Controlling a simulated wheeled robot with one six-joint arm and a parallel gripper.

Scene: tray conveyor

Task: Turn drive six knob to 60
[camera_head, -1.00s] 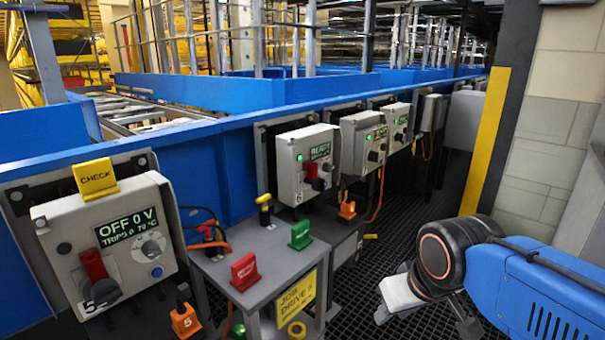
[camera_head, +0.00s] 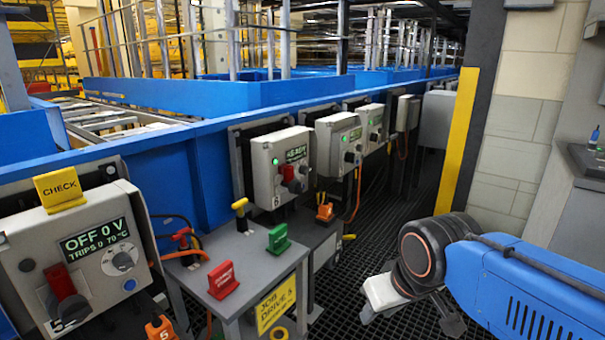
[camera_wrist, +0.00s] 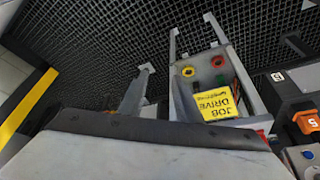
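The drive six box (camera_head: 280,165) is the grey panel marked 6 on the blue conveyor side, left of centre in the head view. It has a lit green lamp, a green-lettered display (camera_head: 297,153), a red handle (camera_head: 287,173) and a black round part (camera_head: 295,186) below it. A small dial seems to sit under the display; its setting is too small to read. My gripper (camera_head: 382,293) hangs low at the right, well apart from the box. In the wrist view, a pale grey slab fills the bottom; I cannot tell its finger opening.
A grey stand (camera_head: 243,256) with red, green and yellow tags and a yellow job sign (camera_head: 276,305) stands before the conveyor. The drive five box (camera_head: 75,255) reads OFF and carries a CHECK tag (camera_head: 60,189). More drive boxes recede rightward. Dark grating floor (camera_head: 385,205) lies open.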

